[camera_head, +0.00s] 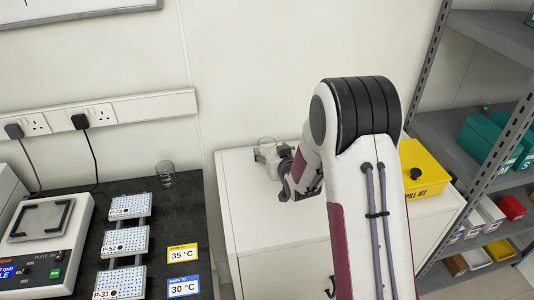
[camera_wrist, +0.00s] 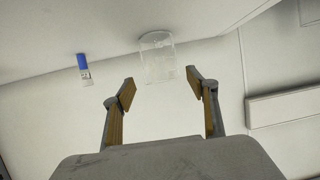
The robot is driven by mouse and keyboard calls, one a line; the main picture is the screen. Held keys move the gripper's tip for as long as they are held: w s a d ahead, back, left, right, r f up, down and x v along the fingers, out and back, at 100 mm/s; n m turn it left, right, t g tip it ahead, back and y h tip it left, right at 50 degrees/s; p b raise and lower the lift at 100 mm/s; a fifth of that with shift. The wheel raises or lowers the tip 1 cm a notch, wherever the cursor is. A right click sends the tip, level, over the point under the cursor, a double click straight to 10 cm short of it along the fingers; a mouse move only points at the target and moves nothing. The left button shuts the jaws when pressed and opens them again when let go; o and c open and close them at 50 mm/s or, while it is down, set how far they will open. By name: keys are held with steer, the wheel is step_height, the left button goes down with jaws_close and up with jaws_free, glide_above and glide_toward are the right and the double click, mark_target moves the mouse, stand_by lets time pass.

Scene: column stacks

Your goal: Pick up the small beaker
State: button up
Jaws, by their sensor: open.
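A clear glass beaker (camera_head: 267,144) stands on the white cabinet top, just past my gripper (camera_head: 272,160) in the head view. In the wrist view the beaker (camera_wrist: 157,62) is ahead of my gripper (camera_wrist: 162,87), roughly centred between the fingertips and apart from them. The fingers are spread with nothing between them. In the head view my gripper partly hides the beaker's lower part. Another clear glass beaker (camera_head: 167,174) stands on the black bench to the left. I cannot tell for sure which beaker is the smaller.
A small blue-and-white vial (camera_wrist: 84,68) is left of the beaker in the wrist view. A yellow spill kit box (camera_head: 424,172) sits right of my arm. Grey shelving (camera_head: 440,125) stands at the right.

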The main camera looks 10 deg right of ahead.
mark_target(267, 146)
steer(key=shift+x, duration=2.55)
steer(key=shift+a+r, duration=0.15)
steer(key=c, duration=1.2)
